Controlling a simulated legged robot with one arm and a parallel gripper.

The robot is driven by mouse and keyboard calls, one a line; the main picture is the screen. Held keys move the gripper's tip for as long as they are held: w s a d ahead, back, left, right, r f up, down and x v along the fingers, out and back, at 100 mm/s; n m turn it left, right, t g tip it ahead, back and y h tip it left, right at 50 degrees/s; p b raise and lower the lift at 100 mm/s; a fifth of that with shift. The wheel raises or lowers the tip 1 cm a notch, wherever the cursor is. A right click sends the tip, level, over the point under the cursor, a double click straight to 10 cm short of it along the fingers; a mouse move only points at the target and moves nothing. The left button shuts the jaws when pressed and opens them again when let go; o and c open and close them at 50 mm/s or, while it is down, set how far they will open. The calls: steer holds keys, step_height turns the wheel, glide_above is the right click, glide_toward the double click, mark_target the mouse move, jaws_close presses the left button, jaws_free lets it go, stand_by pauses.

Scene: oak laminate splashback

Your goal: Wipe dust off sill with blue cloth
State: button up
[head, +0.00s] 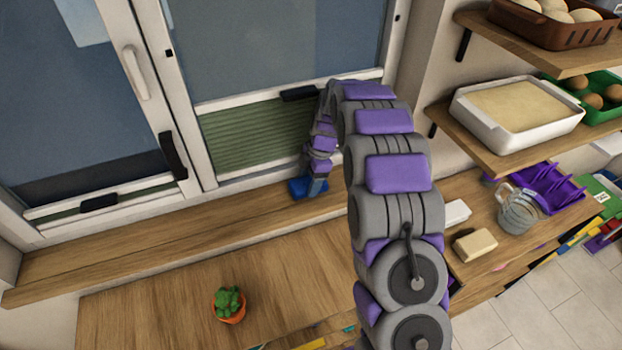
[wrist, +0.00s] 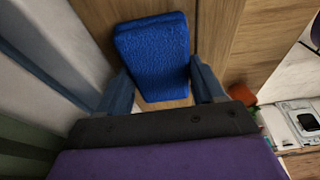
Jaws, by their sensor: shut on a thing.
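The blue cloth (head: 296,188) is a thick folded pad at the right part of the wooden window sill (head: 150,238). In the wrist view the cloth (wrist: 153,50) sits between the two blue-grey fingers of my gripper (wrist: 160,82). My gripper (head: 315,186) is shut on the cloth and points down at the sill. The cloth appears to be on or just above the sill; I cannot tell if it touches. I cannot make out dust on the sill at this size. My arm hides the sill's right end.
A potted cactus (head: 229,305) stands on the lower wooden counter (head: 140,310). The window frame (head: 205,185) and its handles border the sill behind. Shelves with a white tray (head: 517,108) jut out at right. A glass jug (head: 518,212) stands below. The sill's left is clear.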

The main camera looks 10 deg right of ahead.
mark_target(307, 201)
steer(key=shift+s+d, duration=0.2)
steer(key=shift+s, duration=0.3)
steer(key=shift+s+d, duration=0.15)
steer(key=shift+s, duration=0.3)
steer(key=shift+s+d+b, duration=0.1)
steer(key=shift+d+b, duration=0.2)
steer(key=shift+d, duration=0.1)
steer(key=shift+s+d+f+b, duration=0.1)
steer(key=shift+s+d+b, duration=0.25)
steer(key=shift+s, duration=0.35)
steer(key=shift+s+a+b, duration=0.15)
steer(key=shift+s+b, duration=0.35)
steer(key=shift+s, duration=0.55)
steer(key=shift+s+a, duration=0.2)
steer(key=shift+a, duration=0.55)
steer(key=shift+w+a, duration=0.45)
steer(key=shift+w, duration=0.4)
steer(key=shift+w+a, duration=0.15)
steer(key=shift+w, duration=1.25)
steer(key=shift+w+a, duration=0.1)
steer(key=shift+w, duration=0.5)
steer(key=shift+w+a+r, duration=0.1)
steer(key=shift+w+r, duration=0.2)
steer(key=shift+w, duration=0.15)
